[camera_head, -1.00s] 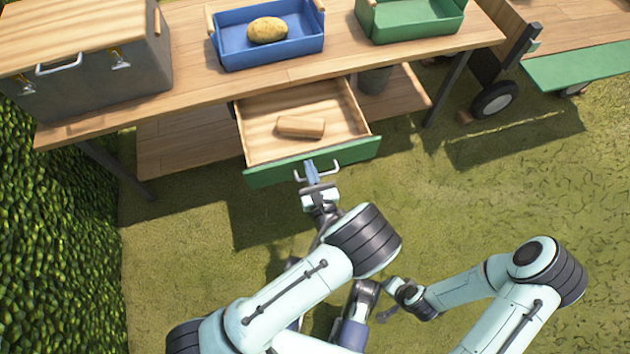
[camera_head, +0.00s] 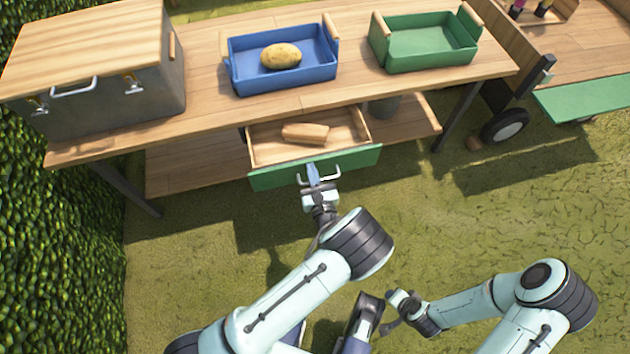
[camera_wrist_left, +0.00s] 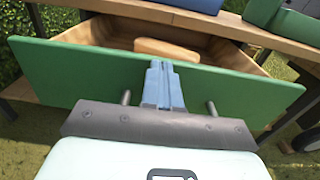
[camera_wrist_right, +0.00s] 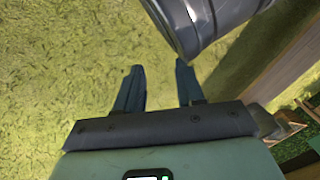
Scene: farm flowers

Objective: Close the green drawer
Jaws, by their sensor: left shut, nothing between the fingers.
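The green-fronted drawer (camera_head: 352,159) hangs under the wooden workbench, partly open. Its front also shows in the left wrist view (camera_wrist_left: 75,75). A wooden block (camera_head: 305,133) lies inside it. My left gripper (camera_head: 313,172) is shut and empty, with its fingertips at the middle of the drawer front, by the metal handle (camera_head: 335,174). In the left wrist view the closed fingers (camera_wrist_left: 162,72) overlap the front, between the two handle posts; exact contact is hard to tell. My right gripper (camera_wrist_right: 158,85) is open and empty over the grass, away from the drawer.
On the workbench (camera_head: 215,105) stand a grey chest (camera_head: 110,105), a blue crate (camera_head: 295,79) with a potato (camera_head: 281,56), and a green crate (camera_head: 430,58). A wheeled cart (camera_head: 505,125) is at the right, a hedge (camera_head: 50,240) at the left. Grass in front is open.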

